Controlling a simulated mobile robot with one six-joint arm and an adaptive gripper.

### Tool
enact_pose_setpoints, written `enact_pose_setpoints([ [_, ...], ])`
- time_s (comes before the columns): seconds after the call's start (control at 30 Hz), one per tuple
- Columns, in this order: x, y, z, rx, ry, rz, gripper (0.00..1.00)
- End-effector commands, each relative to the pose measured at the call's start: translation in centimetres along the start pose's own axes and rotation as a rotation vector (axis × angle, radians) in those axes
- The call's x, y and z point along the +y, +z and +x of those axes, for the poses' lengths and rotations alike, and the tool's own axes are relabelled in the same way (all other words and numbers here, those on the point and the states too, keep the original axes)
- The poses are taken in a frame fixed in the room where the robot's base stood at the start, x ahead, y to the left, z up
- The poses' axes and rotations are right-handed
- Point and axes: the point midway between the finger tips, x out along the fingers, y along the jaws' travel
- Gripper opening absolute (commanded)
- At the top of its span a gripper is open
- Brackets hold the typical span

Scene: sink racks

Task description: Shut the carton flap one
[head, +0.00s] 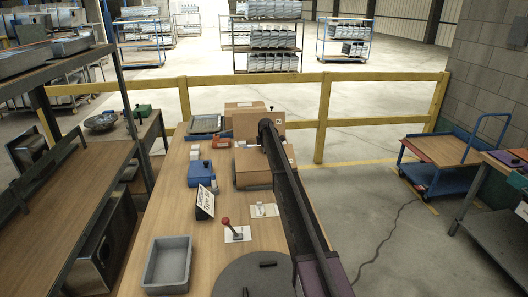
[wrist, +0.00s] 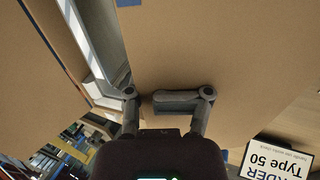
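A brown cardboard carton (head: 253,168) stands on the wooden bench. A second carton (head: 247,106) stands behind it. In the wrist view my gripper (wrist: 168,98) is close to a large brown cardboard panel (wrist: 235,50), which fills the middle and right. Another cardboard panel (wrist: 35,75) slants at the left, with a gap between them. Blue marks show on the cardboard near the gap. Which panel is flap one, and whether the gripper touches it, I cannot tell.
A tilted sign (head: 205,201), a blue box (head: 201,174), a red-knobbed lever (head: 231,231) and a grey tray (head: 168,264) are on the bench. The sign also shows in the wrist view (wrist: 279,160). A yellow rail (head: 380,121) runs behind the bench.

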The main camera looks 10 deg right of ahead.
Motion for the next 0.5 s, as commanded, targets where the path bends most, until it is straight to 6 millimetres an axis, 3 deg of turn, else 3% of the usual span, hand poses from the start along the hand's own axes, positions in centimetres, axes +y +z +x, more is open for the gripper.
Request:
enact_pose_setpoints([
  [0.5,-0.23,0.45,-0.22,-0.004,-0.004,0.003,0.40],
])
